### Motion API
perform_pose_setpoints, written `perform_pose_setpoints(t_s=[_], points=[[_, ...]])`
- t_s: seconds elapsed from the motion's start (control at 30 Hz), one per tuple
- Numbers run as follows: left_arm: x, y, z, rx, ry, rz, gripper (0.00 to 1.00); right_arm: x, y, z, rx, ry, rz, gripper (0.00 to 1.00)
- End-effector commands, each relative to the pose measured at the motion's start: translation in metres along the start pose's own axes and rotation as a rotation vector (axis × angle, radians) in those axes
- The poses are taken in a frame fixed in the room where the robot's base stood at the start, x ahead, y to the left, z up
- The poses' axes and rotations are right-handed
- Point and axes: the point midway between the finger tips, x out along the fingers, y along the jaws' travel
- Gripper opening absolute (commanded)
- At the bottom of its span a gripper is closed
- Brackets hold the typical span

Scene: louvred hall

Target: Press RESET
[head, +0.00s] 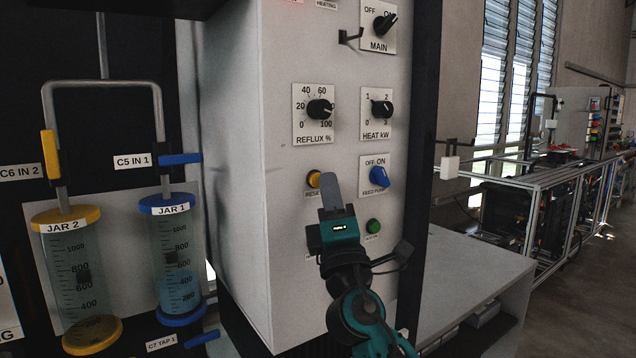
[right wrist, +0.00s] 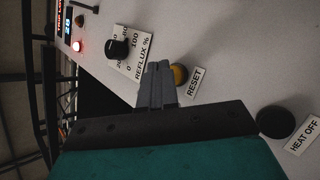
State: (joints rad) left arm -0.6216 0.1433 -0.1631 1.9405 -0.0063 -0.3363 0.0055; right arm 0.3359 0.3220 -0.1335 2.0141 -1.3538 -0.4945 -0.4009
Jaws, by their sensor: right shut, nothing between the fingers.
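The yellow RESET button (head: 314,179) is on the front of the pale control cabinet, below the REFLUX % knob. Its RESET label is partly covered by my right gripper (head: 331,182) in the head view. In the right wrist view the button (right wrist: 180,74) shows beside the fingertips (right wrist: 157,70), with its RESET label (right wrist: 194,82) readable. My right gripper is shut and empty, its tips close to the button and partly overlapping its edge. I cannot tell whether they touch it. My left gripper is out of view.
The REFLUX % knob (head: 319,109), HEAT kW knob (head: 382,109), blue FEED PUMP switch (head: 378,177) and a green button (head: 373,226) are nearby. A dark HEAT OFF button (right wrist: 276,122) is near the wrist. JAR 1 (head: 180,260) and JAR 2 (head: 75,275) stand left.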

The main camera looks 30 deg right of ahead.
Motion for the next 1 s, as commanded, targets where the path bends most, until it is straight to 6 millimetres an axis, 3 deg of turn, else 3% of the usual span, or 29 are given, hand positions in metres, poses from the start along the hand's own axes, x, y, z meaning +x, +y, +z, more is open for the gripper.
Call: perform_pose_setpoints(t_s=[1.0], points=[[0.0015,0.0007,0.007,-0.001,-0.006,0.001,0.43,0.0057,-0.0047,-0.0045,0.0,0.0,-0.001,0.0]])
